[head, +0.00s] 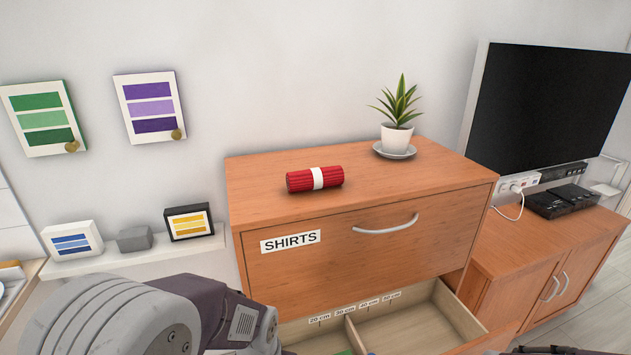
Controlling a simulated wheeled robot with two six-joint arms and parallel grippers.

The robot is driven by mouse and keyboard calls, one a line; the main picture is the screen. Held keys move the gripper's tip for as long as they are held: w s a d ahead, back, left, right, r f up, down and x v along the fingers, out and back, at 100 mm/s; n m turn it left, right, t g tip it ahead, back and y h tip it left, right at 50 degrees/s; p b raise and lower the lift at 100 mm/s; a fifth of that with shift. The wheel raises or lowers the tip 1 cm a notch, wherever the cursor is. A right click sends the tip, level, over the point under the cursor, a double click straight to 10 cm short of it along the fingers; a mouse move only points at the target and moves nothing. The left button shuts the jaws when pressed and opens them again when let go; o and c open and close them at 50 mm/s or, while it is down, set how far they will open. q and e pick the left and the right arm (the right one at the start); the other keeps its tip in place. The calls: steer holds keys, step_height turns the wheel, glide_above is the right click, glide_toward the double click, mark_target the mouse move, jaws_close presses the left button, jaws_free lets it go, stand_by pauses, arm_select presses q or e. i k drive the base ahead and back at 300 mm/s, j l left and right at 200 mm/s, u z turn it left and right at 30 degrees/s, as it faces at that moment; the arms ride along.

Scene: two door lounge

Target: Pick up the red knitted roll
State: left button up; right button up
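The red knitted roll (300,181) lies on its side on top of the wooden dresser (256,171), left of the middle. A white band wraps around its centre. Nothing is touching it except the dresser top. A grey and dark arm link of mine fills the lower left, below and in front of the dresser. A small dark part shows at the bottom right edge. Neither gripper's fingers are in view.
A potted plant (397,136) on a saucer stands at the dresser's back right. The upper drawer labelled SHIRTS (369,240) is shut. A lower divided drawer (440,312) stands open. A shelf (130,257) at left holds small boxes. A television (546,103) stands right.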

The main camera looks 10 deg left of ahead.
mark_target(317, 179)
steer(key=j+z, duration=0.25)
steer(key=j, duration=0.2)
steer(key=k+j+z, duration=0.25)
steer(key=j, duration=0.2)
steer(key=j+z, duration=0.25)
steer(key=j, duration=0.25)
steer(key=k+j+z, duration=0.25)
steer(key=j, duration=0.15)
steer(key=j+z, duration=0.3)
steer(key=j, duration=0.35)
steer(key=j+z, duration=0.3)
steer(key=j, duration=0.4)
steer(key=k+j+z, duration=0.15)
steer(key=j+z, duration=0.15)
steer(key=j, duration=0.3)
